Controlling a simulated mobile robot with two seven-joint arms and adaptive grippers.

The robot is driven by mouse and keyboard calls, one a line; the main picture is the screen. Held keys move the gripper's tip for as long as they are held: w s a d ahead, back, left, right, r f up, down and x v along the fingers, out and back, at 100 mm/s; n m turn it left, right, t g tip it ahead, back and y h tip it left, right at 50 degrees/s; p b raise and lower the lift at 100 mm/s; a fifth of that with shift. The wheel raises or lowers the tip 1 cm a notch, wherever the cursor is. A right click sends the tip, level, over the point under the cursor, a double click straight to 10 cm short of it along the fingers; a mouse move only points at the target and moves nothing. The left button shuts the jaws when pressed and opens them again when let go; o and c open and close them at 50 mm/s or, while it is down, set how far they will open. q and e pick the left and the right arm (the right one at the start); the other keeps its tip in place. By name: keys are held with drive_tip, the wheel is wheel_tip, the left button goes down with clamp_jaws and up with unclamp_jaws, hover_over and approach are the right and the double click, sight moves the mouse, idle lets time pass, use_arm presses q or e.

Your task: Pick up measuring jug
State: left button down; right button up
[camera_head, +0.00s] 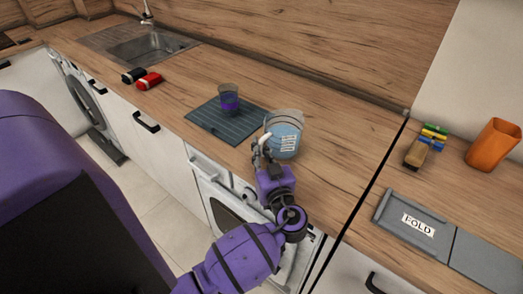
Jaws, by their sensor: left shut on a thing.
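The measuring jug (287,126) is see-through with a bluish tint, a white label on its side and a pale handle. It is upright at the right edge of the dark grey mat; I cannot tell whether it touches the counter. My left gripper (262,148) is at the jug's near left side, shut on its handle. The gripper's fingers partly hide the handle. The right gripper is not in view.
A glass with a purple band (229,101) stands on the grey mat (205,124), close left of the jug. A red object (149,81) and a black one (133,75) lie near the sink (150,48). An orange cup (493,144) and FOLD board (408,220) are right.

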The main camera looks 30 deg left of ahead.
sight(260, 146)
use_arm(q)
wheel_tip(260, 146, up, 2)
drive_tip(key=shift+r, duration=0.2)
drive_tip(key=shift+s+r, duration=0.2)
drive_tip(key=shift+r, duration=0.15)
drive_tip(key=s+d+r+b, duration=0.2)
drive_tip(key=s+d+r, duration=0.1)
drive_tip(key=s+r, duration=0.6)
drive_tip(key=s, duration=0.4)
drive_tip(key=shift+r, duration=0.2)
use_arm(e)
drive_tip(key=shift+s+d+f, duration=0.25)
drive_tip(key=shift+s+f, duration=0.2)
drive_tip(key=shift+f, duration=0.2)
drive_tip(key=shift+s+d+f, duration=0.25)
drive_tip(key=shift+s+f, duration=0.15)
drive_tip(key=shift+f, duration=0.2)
use_arm(q)
drive_tip(key=shift+s, duration=0.15)
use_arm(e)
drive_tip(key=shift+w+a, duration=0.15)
use_arm(q)
drive_tip(key=shift+d, duration=0.1)
